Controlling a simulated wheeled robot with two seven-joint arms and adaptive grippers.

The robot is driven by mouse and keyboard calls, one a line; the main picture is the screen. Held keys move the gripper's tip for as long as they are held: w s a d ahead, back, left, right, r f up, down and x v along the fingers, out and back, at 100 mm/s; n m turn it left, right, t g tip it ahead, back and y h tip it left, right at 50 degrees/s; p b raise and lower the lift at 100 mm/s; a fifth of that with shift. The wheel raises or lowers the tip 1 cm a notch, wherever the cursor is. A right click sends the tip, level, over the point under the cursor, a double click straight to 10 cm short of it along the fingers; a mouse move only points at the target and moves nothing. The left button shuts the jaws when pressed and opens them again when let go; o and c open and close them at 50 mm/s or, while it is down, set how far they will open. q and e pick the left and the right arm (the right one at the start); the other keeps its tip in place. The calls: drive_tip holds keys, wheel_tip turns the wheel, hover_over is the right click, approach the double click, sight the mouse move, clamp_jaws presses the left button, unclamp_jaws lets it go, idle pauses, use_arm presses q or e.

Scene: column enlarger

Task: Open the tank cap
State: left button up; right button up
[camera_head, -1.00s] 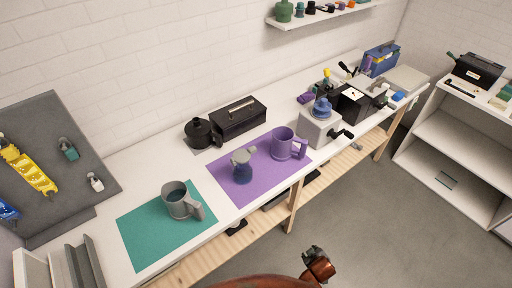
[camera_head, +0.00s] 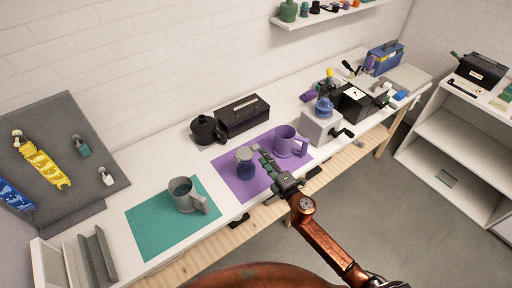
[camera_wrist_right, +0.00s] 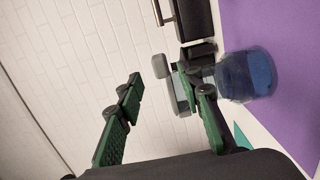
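A small blue see-through tank (camera_head: 246,171) with a grey cap (camera_head: 244,154) stands upright on the purple mat (camera_head: 227,178). In the right wrist view the blue tank body (camera_wrist_right: 247,75) is at the upper right, and the grey cap (camera_wrist_right: 178,93) lies beyond my fingers. My right gripper (camera_head: 267,160) is just right of the tank in the head view. In the wrist view its green-padded fingers (camera_wrist_right: 165,92) are apart with nothing held. One finger overlaps the cap's edge in the picture; I cannot tell whether they touch. My left gripper is out of view.
A purple mug (camera_head: 286,142) stands behind my right gripper. A grey mug (camera_head: 183,193) sits on the green mat (camera_head: 150,228). A black lidded pot (camera_head: 205,130) and a black box (camera_head: 242,117) stand at the wall. A grey grinder-like block (camera_head: 319,124) is farther right.

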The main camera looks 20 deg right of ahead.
sight(256, 147)
drive_tip(key=x, duration=0.7)
drive_tip(key=shift+c, duration=0.3)
clamp_jaws()
idle(0.4)
